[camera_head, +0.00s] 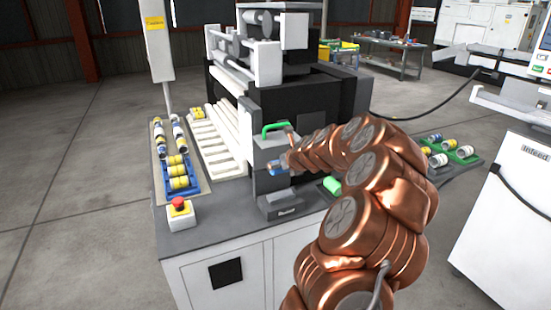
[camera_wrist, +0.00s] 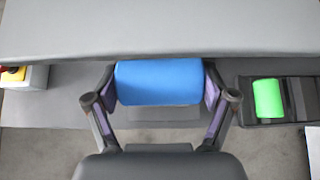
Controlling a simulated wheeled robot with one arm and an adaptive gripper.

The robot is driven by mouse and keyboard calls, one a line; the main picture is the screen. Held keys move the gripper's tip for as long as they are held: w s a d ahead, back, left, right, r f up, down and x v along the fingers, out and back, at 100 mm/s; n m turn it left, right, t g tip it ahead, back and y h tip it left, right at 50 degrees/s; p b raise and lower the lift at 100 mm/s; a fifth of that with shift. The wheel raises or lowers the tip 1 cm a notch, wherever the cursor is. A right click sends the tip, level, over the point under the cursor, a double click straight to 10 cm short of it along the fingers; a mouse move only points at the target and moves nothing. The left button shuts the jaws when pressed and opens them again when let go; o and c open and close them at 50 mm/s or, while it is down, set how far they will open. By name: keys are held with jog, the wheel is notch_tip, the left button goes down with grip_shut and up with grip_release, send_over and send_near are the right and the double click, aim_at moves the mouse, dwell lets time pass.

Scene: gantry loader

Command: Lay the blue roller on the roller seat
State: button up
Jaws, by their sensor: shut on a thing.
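The blue roller (camera_wrist: 158,82) lies crosswise between the two fingers of my gripper (camera_wrist: 160,88) in the wrist view, gripped at both ends. In the head view a small blue part of the roller (camera_head: 274,168) shows left of my copper-coloured arm, in front of a grey machine block. A low dark grey block (camera_head: 282,206) with an unreadable label stands on the bench below it and may be the roller seat. The roller appears above this block and apart from it. My arm hides part of the area to the right.
A green roller (camera_wrist: 267,98) lies in a dark tray (camera_wrist: 244,97) on the right. A red emergency button (camera_head: 179,205) stands at the bench's left corner. Racks of small rollers stand left and right.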

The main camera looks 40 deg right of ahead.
aim_at(282, 197)
jog(key=shift+w+a+f, duration=0.15)
jog(key=shift+w+a, duration=0.05)
jog(key=shift+w, duration=0.1)
jog(key=shift+s+d+f+b, duration=0.15)
jog(key=shift+d+f+b, duration=0.1)
jog(key=shift+f+b, duration=0.35)
notch_tip(282, 197, down, 2)
jog(key=shift+s+d+f+b, duration=0.1)
jog(key=shift+b, duration=1.05)
notch_tip(282, 197, down, 4)
jog(key=b, duration=0.3)
jog(key=shift+f, duration=1.35)
jog(key=o, duration=1.1)
